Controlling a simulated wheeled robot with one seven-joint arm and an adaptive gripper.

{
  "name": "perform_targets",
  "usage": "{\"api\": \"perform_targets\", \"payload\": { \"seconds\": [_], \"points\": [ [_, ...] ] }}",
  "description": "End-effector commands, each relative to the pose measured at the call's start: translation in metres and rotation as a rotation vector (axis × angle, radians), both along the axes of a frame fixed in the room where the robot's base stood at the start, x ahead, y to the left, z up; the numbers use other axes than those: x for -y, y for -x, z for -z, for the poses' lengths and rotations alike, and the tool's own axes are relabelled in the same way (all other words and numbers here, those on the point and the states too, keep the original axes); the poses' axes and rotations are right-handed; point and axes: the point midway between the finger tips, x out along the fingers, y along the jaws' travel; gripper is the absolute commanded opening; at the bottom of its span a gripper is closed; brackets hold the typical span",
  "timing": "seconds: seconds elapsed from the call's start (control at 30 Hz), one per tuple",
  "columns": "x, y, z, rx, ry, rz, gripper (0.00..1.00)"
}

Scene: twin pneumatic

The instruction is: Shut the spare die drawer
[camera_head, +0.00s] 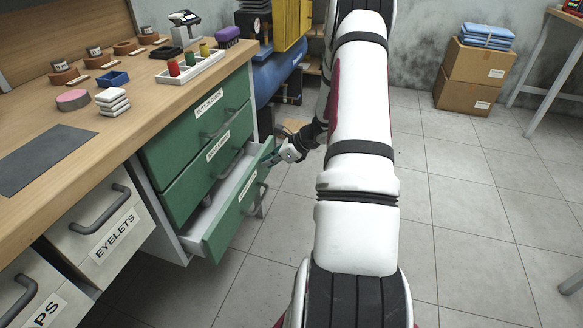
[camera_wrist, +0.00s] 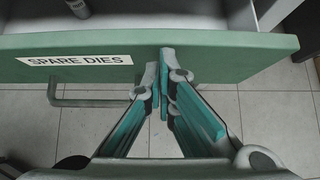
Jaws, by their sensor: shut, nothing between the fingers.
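The spare die drawer (camera_head: 236,203) is the lowest green drawer of the bench cabinet, and it stands pulled out with its pale inside showing. Its green front (camera_wrist: 230,57) fills the upper part of the wrist view, with the label SPARE DIES (camera_wrist: 76,60) at the left and a grey bar handle (camera_wrist: 92,102) below the label. My gripper (camera_wrist: 163,62) is shut and empty, its fingertips at the drawer front, right of the handle. I cannot tell whether they touch it. In the head view my gripper (camera_head: 275,158) is at the drawer's far front corner.
Two green drawers (camera_head: 206,128) above are shut or nearly so. Cream drawers, one marked EYELETS (camera_head: 115,236), are at the left. The wooden bench top (camera_head: 45,113) holds small parts and trays. A blue compressor tank (camera_head: 278,72) stands behind. Tiled floor (camera_head: 465,215) at right is clear.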

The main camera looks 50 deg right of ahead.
Motion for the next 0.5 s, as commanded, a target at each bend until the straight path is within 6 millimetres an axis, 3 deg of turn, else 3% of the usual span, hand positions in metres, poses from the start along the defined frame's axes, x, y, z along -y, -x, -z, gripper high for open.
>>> {"api": "perform_targets", "payload": {
  "seconds": [0.2,0.5],
  "points": [
    [-0.016,-0.043,0.0,0.001,0.0,-0.003,0.0],
    [-0.026,-0.071,0.0,0.001,0.0,-0.001,0.0]
  ]
}}
